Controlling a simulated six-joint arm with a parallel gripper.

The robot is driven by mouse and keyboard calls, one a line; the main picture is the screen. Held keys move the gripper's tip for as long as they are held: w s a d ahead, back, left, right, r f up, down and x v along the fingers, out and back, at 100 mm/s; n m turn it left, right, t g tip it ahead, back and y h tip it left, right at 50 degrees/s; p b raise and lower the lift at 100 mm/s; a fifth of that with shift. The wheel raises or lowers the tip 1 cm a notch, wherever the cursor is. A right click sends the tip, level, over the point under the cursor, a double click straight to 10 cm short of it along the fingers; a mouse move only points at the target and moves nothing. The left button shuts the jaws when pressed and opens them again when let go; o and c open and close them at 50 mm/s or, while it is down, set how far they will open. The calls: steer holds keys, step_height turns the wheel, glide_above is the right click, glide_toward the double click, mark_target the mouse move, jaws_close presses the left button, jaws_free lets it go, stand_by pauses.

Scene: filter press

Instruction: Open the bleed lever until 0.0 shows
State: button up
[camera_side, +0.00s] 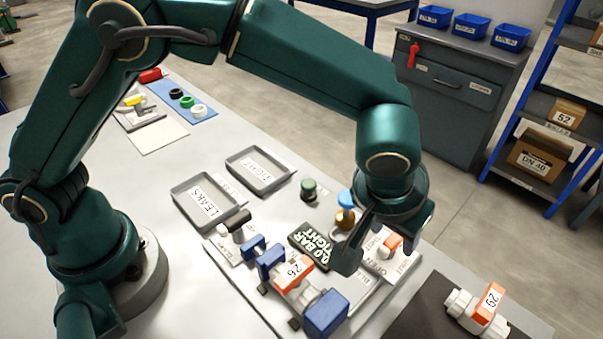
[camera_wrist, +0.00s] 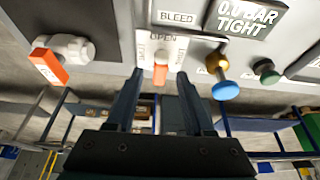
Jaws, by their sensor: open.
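The bleed lever is a short orange handle (camera_wrist: 160,73) on a white plate below the BLEED label (camera_wrist: 177,18) in the wrist view. OPEN is printed above it on the plate. In the side view the orange lever (camera_side: 390,243) shows beside the gripper. My gripper (camera_wrist: 160,77) is open, one dark finger on each side of the lever; contact cannot be told. In the side view my gripper (camera_side: 385,247) points down over the same spot. The display (camera_side: 315,250) reads 0.0 BAR TIGHT and also shows in the wrist view (camera_wrist: 245,15).
A brass post with a blue knob (camera_wrist: 224,88) and a green knob (camera_wrist: 266,72) stand right of the lever in the wrist view. A clamped valve tagged 26 (camera_side: 294,271) is near the front. Another valve tagged 29 (camera_side: 490,302) lies on a dark mat. Two grey trays (camera_side: 205,222) sit behind.

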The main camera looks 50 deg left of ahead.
steer(key=v, duration=0.4)
steer(key=a+r+n+t, duration=0.2)
steer(key=a+r+n, duration=0.2)
steer(key=a+r, duration=1)
steer(key=s+a+f+m+g, duration=0.1)
steer(key=s+a+f+m, duration=0.3)
steer(key=s, duration=0.9)
steer(key=a+f, duration=0.3)
steer(key=shift+s+a, duration=0.2)
steer(key=shift+s, duration=0.05)
